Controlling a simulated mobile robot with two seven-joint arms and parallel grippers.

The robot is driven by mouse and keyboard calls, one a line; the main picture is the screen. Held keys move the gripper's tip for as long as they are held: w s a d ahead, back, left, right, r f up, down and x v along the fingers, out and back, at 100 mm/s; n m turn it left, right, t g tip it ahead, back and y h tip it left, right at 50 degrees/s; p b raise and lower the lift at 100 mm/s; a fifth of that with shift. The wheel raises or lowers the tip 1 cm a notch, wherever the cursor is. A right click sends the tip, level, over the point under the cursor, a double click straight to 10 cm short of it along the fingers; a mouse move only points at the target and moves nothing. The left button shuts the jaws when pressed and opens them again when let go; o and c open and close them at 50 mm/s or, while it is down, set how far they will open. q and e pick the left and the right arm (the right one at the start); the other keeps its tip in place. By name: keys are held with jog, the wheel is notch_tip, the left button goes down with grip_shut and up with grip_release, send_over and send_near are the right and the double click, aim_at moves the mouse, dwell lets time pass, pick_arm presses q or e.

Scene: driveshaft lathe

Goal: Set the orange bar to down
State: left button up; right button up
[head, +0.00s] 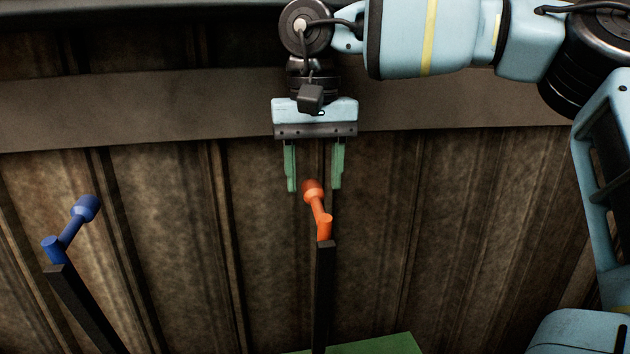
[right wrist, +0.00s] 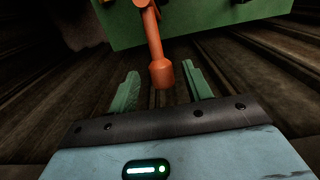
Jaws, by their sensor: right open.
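The orange bar (head: 318,207) is a short lever with a thick knob, on top of a dark post. In the head view it points up and slightly left from its pivot. My right gripper (head: 315,188) is open, with its green fingers pointing down the picture. The knob of the orange bar lies between or just past the fingertips; contact cannot be told. In the right wrist view the orange bar (right wrist: 154,45) reaches down toward the gap between the open fingers (right wrist: 165,80). My left gripper is not in view.
A blue lever (head: 72,228) on another dark post (head: 85,305) stands at the left, tilted up and right. A dark post (head: 323,300) carries the orange bar. A green surface (head: 370,345) shows at the bottom edge. A ribbed brown wall or floor (head: 460,230) lies behind.

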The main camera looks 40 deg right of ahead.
jog(key=shift+f, duration=0.95)
grip_shut()
